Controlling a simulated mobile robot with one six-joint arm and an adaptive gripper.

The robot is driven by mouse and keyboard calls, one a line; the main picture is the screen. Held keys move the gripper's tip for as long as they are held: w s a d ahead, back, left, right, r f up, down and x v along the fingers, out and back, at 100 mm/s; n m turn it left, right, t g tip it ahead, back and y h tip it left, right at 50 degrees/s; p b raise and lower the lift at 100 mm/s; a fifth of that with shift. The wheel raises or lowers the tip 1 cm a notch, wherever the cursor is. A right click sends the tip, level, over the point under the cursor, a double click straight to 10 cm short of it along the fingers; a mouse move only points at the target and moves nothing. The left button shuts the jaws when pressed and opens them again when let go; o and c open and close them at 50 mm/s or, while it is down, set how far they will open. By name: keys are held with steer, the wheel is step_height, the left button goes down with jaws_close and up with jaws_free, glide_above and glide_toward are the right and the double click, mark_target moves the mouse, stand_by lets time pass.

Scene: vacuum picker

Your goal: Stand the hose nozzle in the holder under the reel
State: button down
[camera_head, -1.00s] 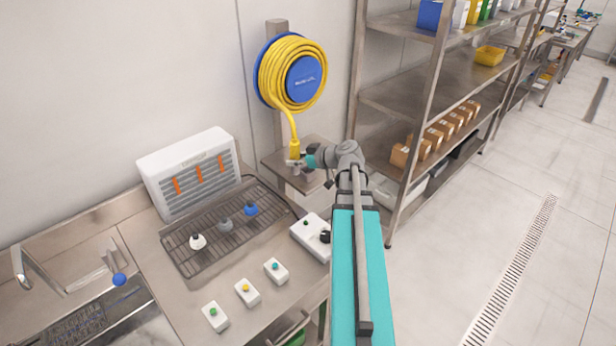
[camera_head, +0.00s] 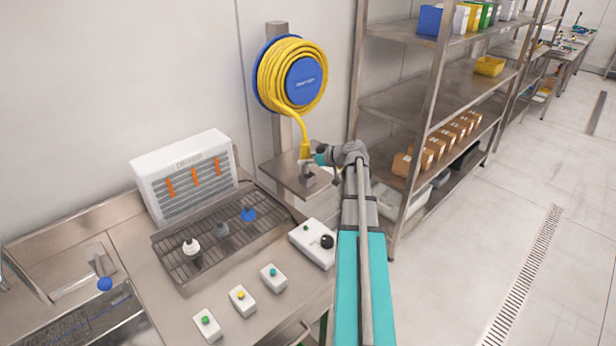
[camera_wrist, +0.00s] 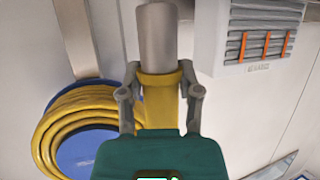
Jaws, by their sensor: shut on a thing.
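The hose nozzle has a yellow grip (camera_wrist: 158,88) and a grey metal barrel (camera_wrist: 157,35). In the wrist view my gripper (camera_wrist: 160,98) is shut on the yellow grip, one finger on each side. In the head view the yellow grip (camera_head: 304,150) hangs below the blue reel (camera_head: 303,82), joined to the yellow hose, and my gripper (camera_head: 312,160) reaches it from the right. A small grey holder (camera_head: 308,177) appears on the steel shelf just below the nozzle. Whether the barrel is inside the holder or above it, I cannot tell.
The steel shelf (camera_head: 284,172) sticks out under the reel post. A steel rack (camera_head: 408,95) with boxes stands close to my arm's right. A counter with a wire drying grid (camera_head: 205,255), white button boxes and a vented white unit (camera_head: 180,170) lies left. The floor at right is clear.

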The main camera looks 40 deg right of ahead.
steer(key=shift+w+d+f+b, duration=0.3)
steer(key=shift+d+f+b, duration=0.05)
steer(key=shift+f, duration=0.2)
steer(key=shift+w+d+f+b, duration=0.25)
steer(key=shift+d+f+b, duration=0.1)
steer(key=shift+f, duration=0.15)
steer(key=shift+f, duration=0.1)
steer(key=shift+w+d+f+b, duration=0.2)
steer(key=shift+d+f+b, duration=0.1)
steer(key=shift+f+b, duration=1.6)
steer(key=shift+b, duration=0.1)
steer(key=shift+f, duration=0.15)
steer(key=shift+c, duration=1.5)
jaws_free()
